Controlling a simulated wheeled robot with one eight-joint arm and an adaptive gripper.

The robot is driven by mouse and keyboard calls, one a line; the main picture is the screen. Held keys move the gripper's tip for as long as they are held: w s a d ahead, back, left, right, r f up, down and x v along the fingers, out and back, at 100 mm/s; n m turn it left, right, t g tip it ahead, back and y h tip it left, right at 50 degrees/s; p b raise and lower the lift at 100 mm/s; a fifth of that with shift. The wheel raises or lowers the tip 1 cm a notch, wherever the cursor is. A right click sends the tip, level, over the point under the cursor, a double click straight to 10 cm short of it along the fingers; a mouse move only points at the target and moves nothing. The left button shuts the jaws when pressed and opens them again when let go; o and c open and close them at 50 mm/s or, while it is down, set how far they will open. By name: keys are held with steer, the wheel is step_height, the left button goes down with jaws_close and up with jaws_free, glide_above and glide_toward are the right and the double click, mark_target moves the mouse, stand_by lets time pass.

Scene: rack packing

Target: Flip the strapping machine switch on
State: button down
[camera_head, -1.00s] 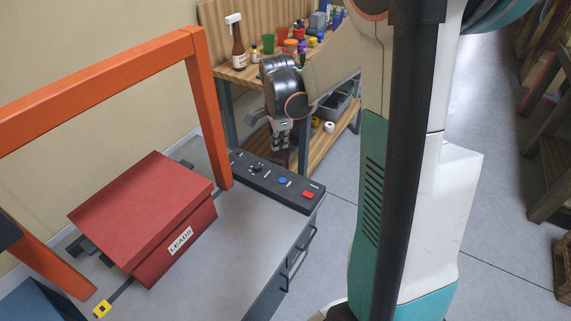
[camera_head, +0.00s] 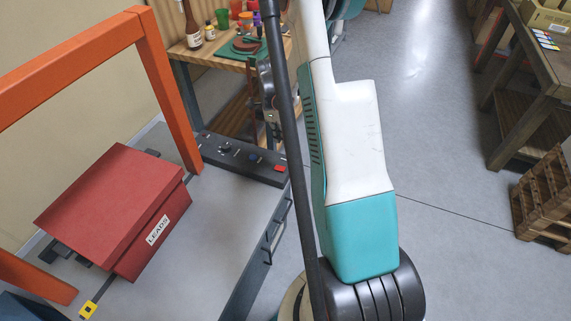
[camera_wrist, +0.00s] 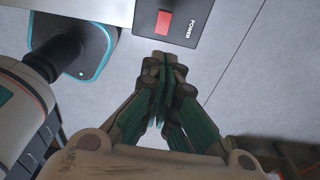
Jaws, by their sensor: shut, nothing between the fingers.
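The strapping machine has an orange arch (camera_head: 166,85) over a grey top (camera_head: 196,225). A black control panel (camera_head: 225,152) lies along its far right edge, with a knob, a blue button (camera_head: 253,160) and a red switch (camera_head: 281,168) at its right end. In the wrist view the red switch (camera_wrist: 164,22) sits on the panel beside the word POWER. My gripper (camera_wrist: 163,62) is shut and empty, its tips just below the panel's edge in that picture, apart from the switch. In the head view it is partly hidden behind my own body.
A red box labelled LEADS (camera_head: 115,212) sits under the arch. A wooden workbench (camera_head: 205,52) with bottles and cups stands behind the panel. Another table (camera_head: 530,70) and a wooden pallet (camera_head: 545,200) stand at right. The floor between is clear.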

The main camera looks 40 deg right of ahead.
mark_target(280, 168)
steer(key=shift+f, duration=0.1)
steer(key=f+b, duration=0.2)
steer(key=f, duration=0.2)
steer(key=s+f+b, duration=0.1)
steer(key=f, duration=0.4)
steer(key=f+b, duration=0.2)
steer(key=f, duration=0.2)
steer(key=shift+s+d+f+b, duration=0.3)
steer(key=shift+f, duration=0.05)
